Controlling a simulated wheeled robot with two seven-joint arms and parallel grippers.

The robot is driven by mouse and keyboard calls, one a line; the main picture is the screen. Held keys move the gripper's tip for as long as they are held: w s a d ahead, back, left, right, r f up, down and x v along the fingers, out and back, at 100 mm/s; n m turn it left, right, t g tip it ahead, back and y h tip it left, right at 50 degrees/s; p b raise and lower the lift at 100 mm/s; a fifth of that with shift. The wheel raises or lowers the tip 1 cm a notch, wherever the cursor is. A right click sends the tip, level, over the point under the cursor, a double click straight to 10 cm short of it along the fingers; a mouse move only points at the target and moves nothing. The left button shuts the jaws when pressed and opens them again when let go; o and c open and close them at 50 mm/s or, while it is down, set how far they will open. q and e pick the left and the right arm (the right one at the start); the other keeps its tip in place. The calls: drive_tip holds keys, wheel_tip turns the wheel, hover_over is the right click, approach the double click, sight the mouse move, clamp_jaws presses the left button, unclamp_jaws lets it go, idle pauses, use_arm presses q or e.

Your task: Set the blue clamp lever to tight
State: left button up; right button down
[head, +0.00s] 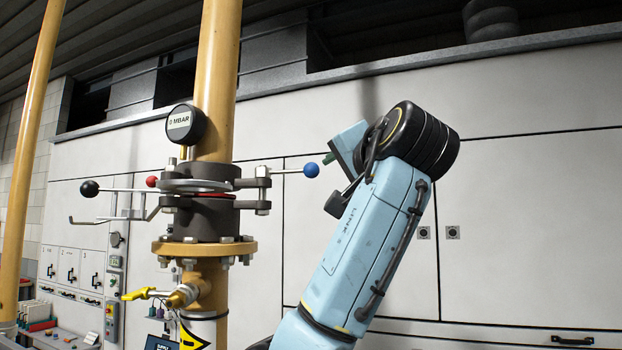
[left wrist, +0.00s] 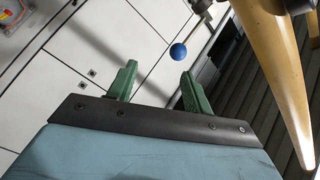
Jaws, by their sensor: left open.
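The blue clamp lever (head: 311,170) is a thin metal rod with a blue ball knob, sticking out to the right from the clamp on the vertical yellow pipe. My left gripper (head: 330,159) is just right of the knob, its jaws partly hidden by its own body. In the left wrist view, the left gripper (left wrist: 160,69) has two green fingers spread apart with nothing between them. The blue knob (left wrist: 178,51) shows beyond the fingertips, nearer the right finger. The gap in depth is hard to judge. My right gripper is not in view.
Black (head: 89,188) and red (head: 151,181) ball-ended levers stick out left of the clamp. A round pressure gauge (head: 185,125) sits above, a yellow-handled valve (head: 148,293) below. White cabinet panels (head: 520,210) stand behind.

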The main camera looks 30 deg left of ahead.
sight(314, 168)
use_arm(q)
drive_tip(key=shift+n+y, duration=0.3)
drive_tip(key=w+a+r+p, duration=0.1)
drive_tip(key=w+a, duration=0.1)
drive_tip(key=w+a+r+p, duration=0.1)
drive_tip(key=w+a+p, duration=0.1)
drive_tip(key=a, duration=0.1)
drive_tip(key=w+a+r+p, duration=0.1)
drive_tip(key=w+a+p, duration=0.1)
drive_tip(key=a, duration=0.1)
drive_tip(key=shift+w+a, duration=0.1)
drive_tip(key=shift+a, duration=0.15)
drive_tip(key=shift+w+a+f, duration=0.2)
drive_tip(key=shift+w+a, duration=0.25)
drive_tip(key=shift+w, duration=0.1)
drive_tip(key=shift+c, duration=0.3)
clamp_jaws()
